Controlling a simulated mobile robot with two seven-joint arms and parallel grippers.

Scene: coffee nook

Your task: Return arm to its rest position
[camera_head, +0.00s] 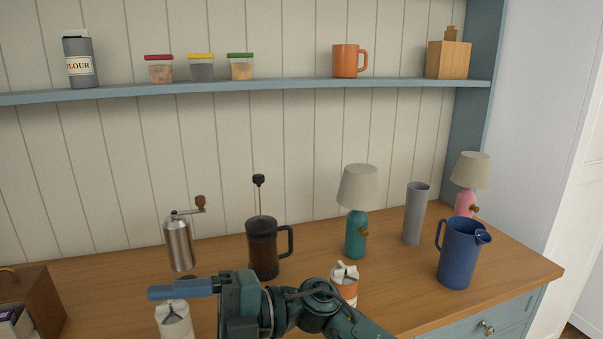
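My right arm comes in from the bottom right and reaches left across the front of the wooden counter (395,285). Its gripper (155,292) points left, with blue fingers seen side-on. I cannot tell whether the fingers are apart or together. The gripper overlaps the view just above a white carton (174,322), whose lower part is cut off by the picture edge. My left gripper is not in view.
Behind the arm stand a metal grinder (179,243), a French press (263,247) with raised plunger and a teal lamp (356,232). An orange-white carton (345,284) is close beside the arm. A blue pitcher (459,254) and grey cylinder (415,215) stand right; a wooden box (40,295) left.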

